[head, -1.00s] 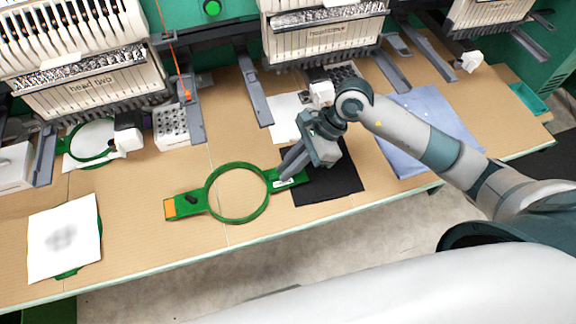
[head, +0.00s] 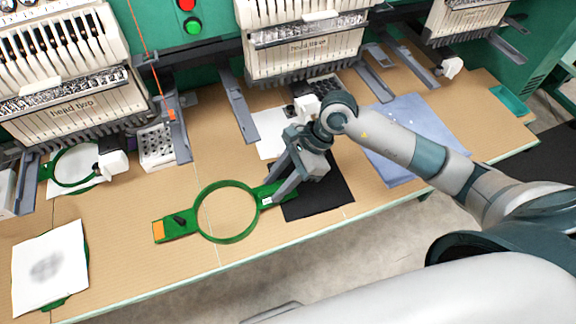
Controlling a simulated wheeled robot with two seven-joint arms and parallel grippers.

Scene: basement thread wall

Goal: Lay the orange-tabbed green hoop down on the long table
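The green hoop (head: 199,223) lies flat on the brown top of the long table (head: 120,213), near its front edge. Its orange tab (head: 158,230) points left, and its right arm with a small white label reaches the edge of a black cloth. My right gripper (head: 272,184) is at this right arm. Its two grey fingers are spread apart, one on each side of the arm, and it looks open. My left gripper is not in view.
The black cloth (head: 325,194) lies under my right gripper, and a blue cloth (head: 400,165) lies further right. A hooped white cloth (head: 48,262) lies at front left. Embroidery machine heads (head: 300,40) and grey brackets (head: 238,105) line the back.

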